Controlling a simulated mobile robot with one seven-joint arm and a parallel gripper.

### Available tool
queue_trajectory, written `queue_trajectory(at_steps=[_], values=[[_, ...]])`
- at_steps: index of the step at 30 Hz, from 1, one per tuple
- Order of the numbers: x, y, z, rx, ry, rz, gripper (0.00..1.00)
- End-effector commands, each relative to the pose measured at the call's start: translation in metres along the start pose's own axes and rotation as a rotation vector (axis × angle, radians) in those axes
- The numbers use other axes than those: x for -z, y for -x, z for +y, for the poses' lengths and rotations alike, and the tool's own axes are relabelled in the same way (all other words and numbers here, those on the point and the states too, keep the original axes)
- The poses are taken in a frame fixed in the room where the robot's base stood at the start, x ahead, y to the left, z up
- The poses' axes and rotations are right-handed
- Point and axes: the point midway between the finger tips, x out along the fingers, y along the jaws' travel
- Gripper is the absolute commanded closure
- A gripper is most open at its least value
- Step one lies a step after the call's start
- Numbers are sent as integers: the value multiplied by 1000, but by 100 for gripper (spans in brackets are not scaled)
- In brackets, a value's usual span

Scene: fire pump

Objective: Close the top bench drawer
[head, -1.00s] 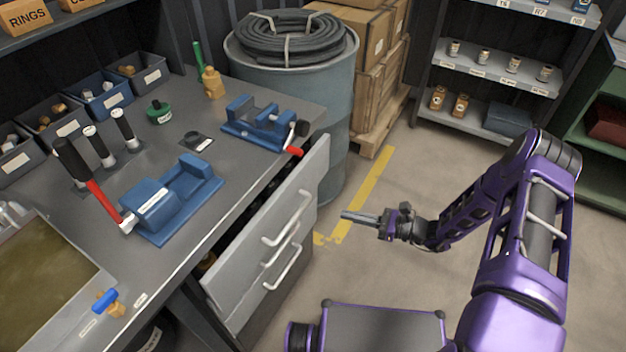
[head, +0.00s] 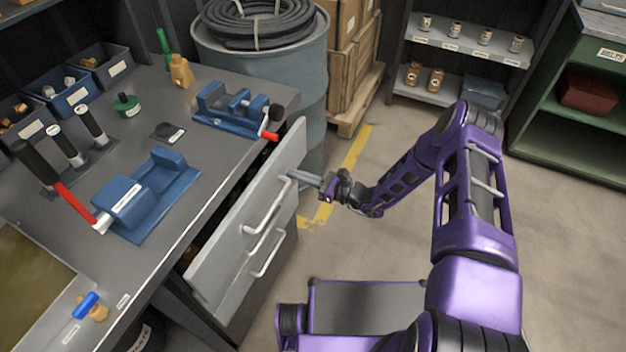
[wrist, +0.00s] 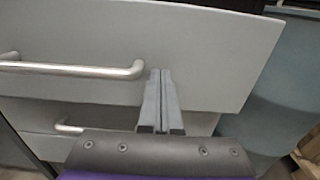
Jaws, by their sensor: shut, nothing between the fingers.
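The top bench drawer (head: 232,240) has a grey front with a bar handle (head: 270,208). It stands pulled out from under the bench top, with a dark gap behind its front. In the wrist view the drawer front (wrist: 200,50) fills much of the picture, with its handle (wrist: 75,70) to the left of the fingers. My gripper (head: 293,177) is shut and empty, its fingertips at the drawer front beyond the handle's far end. I cannot tell whether the tips touch it. A lower drawer with its own handle (head: 268,255) is below.
The bench top (head: 190,195) carries two blue vises (head: 145,195), bins and small parts. A blue drum (head: 305,75) with coiled hose stands past the bench's far end. Shelves stand at the back right. The floor right of the drawers is open.

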Motion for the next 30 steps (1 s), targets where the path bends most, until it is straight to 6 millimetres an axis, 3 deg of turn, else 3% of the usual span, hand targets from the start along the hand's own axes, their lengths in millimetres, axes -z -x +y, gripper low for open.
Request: queue_trajectory(at_steps=[4,17,25,30], values=[[0,-10,0,0,0,0,100],[1,-14,0,0,0,-1,100],[3,-56,0,-1,0,-2,100],[0,-63,0,1,-2,-1,100]])
